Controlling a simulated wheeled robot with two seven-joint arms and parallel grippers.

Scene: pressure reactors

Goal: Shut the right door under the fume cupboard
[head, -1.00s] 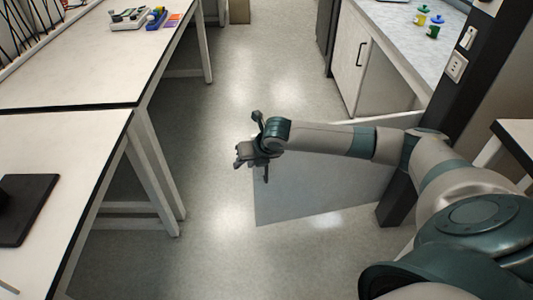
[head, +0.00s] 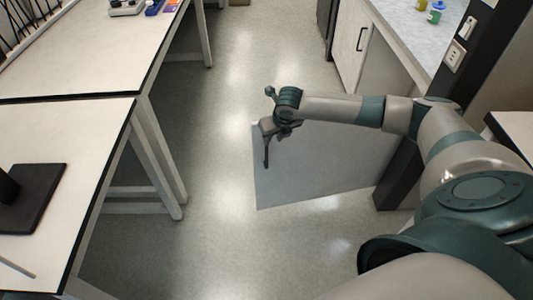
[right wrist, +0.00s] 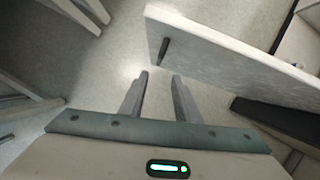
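The right door (head: 325,165) is a flat grey panel standing open, swung out into the aisle, its free edge towards the left. In the right wrist view the door (right wrist: 235,55) shows its pale top edge and a dark handle (right wrist: 163,50) close to the free edge. My right gripper (head: 268,150) hangs at the free-edge end of the door. In the right wrist view its two fingers (right wrist: 159,80) are apart with nothing between them, a little short of the handle. Contact with the door cannot be told. My left gripper is not in view.
A white cabinet (head: 349,45) with a black handle stands beyond the door. A dark post (head: 397,175) stands at the door's right end. White benches (head: 75,150) line the left side. The aisle floor (head: 215,240) between is clear.

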